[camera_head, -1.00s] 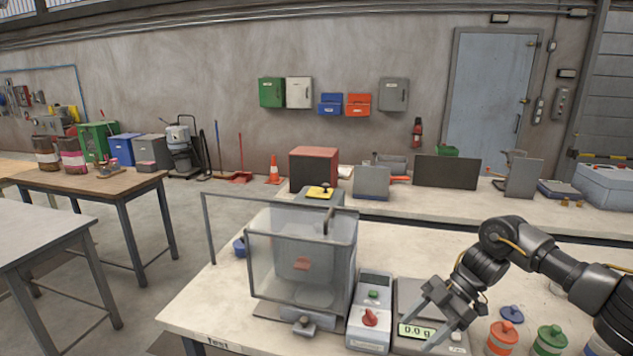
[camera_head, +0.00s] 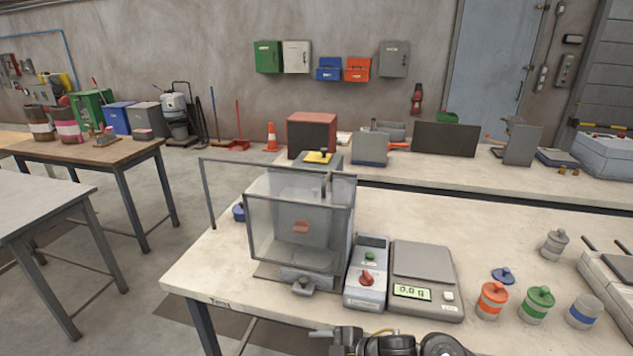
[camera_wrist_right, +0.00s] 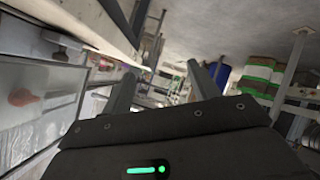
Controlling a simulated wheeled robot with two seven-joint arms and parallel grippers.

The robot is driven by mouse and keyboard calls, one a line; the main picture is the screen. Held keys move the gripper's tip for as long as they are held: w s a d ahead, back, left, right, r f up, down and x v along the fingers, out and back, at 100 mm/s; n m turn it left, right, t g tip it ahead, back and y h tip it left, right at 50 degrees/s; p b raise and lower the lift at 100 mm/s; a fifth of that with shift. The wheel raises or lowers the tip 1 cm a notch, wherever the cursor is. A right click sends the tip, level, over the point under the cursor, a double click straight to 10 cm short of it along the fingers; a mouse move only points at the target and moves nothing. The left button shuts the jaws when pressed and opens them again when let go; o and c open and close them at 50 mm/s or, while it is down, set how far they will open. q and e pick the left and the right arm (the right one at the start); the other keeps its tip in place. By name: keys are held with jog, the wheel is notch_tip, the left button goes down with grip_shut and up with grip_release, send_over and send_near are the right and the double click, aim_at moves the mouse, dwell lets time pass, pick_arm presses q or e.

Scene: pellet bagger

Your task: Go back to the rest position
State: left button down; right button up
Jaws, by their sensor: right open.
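My right arm shows only at the bottom edge of the head view, in front of the bench. My right gripper (camera_wrist_right: 160,88) is open in the right wrist view, with nothing between its two fingers. The scale (camera_head: 424,278) reads 0.0 g and its plate is empty. Left of it stand the control box (camera_head: 367,275) with a green and a red knob and the clear enclosure (camera_head: 300,222) with a red part inside. The enclosure also shows at the left of the right wrist view (camera_wrist_right: 35,100). My left gripper is in neither view.
The bench (camera_head: 440,218) is clear behind the scale.

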jog(key=s+d+f+m+h, duration=0.2)
jog(key=s+d+m+h, duration=0.2)
jog(key=s+d+m, duration=0.35)
jog(key=s+d+f+m+g+h, duration=0.1)
jog(key=s+d+f+m+h, duration=0.3)
jog(key=s+d, duration=0.55)
jog(key=s+d+f+m+h, duration=0.1)
jog(key=s+d+m+h, duration=0.2)
jog(key=s+d+m, duration=0.5)
notch_tip(320, 180, down, 24)
jog(key=s+a+n+g, duration=0.1)
jog(key=s+n, duration=0.1)
jog(key=s+d+f+g, duration=0.1)
jog(key=s+d+f, duration=0.2)
jog(key=s+f, duration=1.3)
jog(key=shift+s+f+g, duration=0.3)
jog(key=shift+s+f, duration=0.1)
jog(key=shift+f, duration=0.1)
